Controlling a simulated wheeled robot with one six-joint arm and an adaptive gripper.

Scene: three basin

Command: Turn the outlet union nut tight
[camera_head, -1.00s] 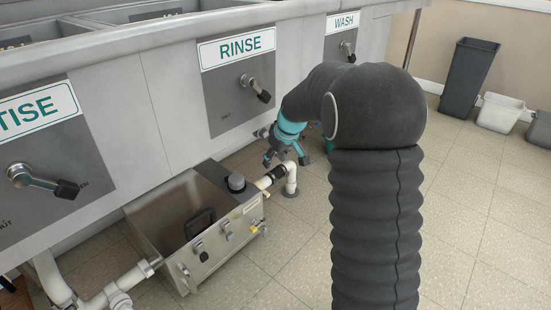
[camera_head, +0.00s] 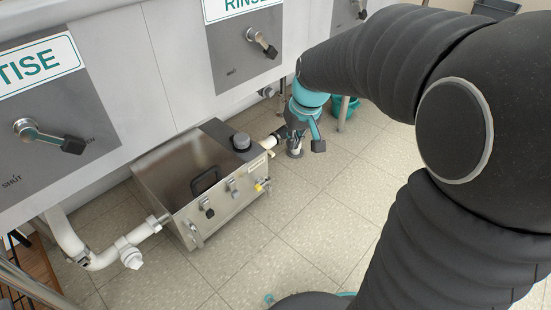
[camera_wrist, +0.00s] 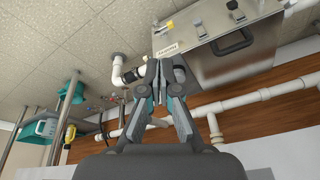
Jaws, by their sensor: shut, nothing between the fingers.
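The steel tank box (camera_head: 205,185) stands on the floor below the sinks. Its white outlet pipe (camera_head: 268,143) leaves the right side, and the black outlet union nut (camera_head: 280,137) sits on that pipe, partly hidden by my gripper (camera_head: 297,143).
The sink front with lever handles (camera_head: 262,42) rises behind the box. White drain piping (camera_head: 95,258) runs at the left. In the wrist view, metal legs (camera_wrist: 65,120) and a teal container (camera_wrist: 65,92) stand at the left. Floor in front of the box is clear.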

